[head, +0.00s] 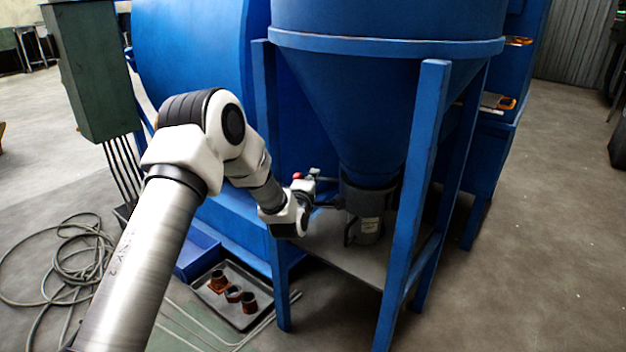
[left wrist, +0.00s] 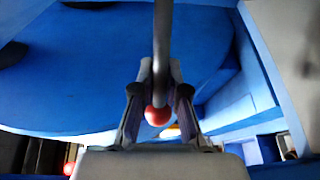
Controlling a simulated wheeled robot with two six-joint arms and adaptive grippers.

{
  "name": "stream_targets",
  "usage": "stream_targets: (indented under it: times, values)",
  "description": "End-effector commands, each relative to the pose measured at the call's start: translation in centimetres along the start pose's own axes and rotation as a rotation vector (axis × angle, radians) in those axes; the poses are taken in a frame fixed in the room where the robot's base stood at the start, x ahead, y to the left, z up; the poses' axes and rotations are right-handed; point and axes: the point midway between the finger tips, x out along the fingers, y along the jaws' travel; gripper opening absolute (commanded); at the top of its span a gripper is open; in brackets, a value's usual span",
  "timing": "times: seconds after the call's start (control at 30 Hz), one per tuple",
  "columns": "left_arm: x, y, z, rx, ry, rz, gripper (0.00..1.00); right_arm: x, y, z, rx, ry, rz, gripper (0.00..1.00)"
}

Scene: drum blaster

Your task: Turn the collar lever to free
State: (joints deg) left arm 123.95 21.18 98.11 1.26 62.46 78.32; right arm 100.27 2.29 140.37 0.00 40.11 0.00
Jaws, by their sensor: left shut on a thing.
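The collar lever (left wrist: 161,45) is a grey rod with a red ball knob (left wrist: 157,115) in the left wrist view. My left gripper (left wrist: 160,88) is shut on the lever, with one finger on each side of the rod and the knob between the fingers. In the head view my left gripper (head: 321,203) reaches right under the blue hopper (head: 365,110), beside the dark collar (head: 368,195) at the cone's bottom. The grip and most of the lever are too small to make out there. My right gripper is not in view.
Blue frame legs (head: 420,190) stand around the hopper, close to my left arm. A grey shelf (head: 340,262) lies below the collar. A floor tray (head: 235,312) holds several brown fittings. A coiled hose (head: 70,262) lies at left. The floor at right is clear.

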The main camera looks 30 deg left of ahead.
Motion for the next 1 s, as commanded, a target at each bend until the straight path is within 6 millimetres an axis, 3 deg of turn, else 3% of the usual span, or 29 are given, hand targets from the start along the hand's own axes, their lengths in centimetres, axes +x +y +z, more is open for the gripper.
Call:
stream_targets:
  times: [0.37,1.0]
  values:
    - [-1.8,-0.1,0.5,-0.005,0.118,-0.001,0.00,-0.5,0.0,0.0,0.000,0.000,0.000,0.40]
    - [-7.5,-0.4,3.5,-0.034,0.564,0.005,0.00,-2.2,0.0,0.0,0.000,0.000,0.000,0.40]
